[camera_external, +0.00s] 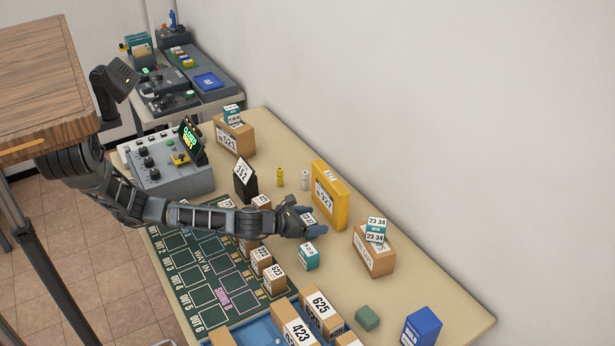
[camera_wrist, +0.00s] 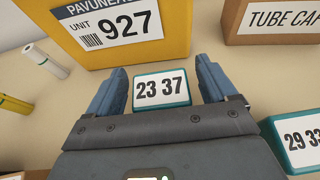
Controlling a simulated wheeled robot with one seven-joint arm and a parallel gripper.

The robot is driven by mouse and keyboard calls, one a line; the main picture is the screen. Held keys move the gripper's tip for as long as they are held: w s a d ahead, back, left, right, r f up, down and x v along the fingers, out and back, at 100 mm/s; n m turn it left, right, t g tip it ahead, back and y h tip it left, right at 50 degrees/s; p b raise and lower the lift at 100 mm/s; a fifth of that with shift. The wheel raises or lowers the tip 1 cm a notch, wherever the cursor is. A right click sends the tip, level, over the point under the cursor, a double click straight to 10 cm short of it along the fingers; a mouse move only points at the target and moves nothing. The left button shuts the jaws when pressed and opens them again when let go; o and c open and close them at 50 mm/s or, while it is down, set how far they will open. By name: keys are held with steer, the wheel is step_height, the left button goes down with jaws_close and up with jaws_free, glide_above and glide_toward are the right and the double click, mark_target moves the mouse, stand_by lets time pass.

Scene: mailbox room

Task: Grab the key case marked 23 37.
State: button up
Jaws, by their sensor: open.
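The key case marked 23 37 (camera_wrist: 160,88) is a small teal case with a white label. In the wrist view it sits on the table between the two open blue fingers of my gripper (camera_wrist: 158,92), with a gap showing on each side. In the external view my gripper (camera_external: 303,222) is low over the table in front of the yellow box, and the case is mostly hidden by it. A second teal case, marked 29 33 in the wrist view (camera_wrist: 298,135), stands to the right of my gripper.
The yellow box marked 927 (camera_external: 328,194) stands just behind the case. Small yellow (camera_external: 280,178) and white (camera_external: 305,180) cylinders stand left of the yellow box.

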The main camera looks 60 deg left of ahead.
steer(key=c, duration=1.1)
steer(key=shift+r, duration=0.1)
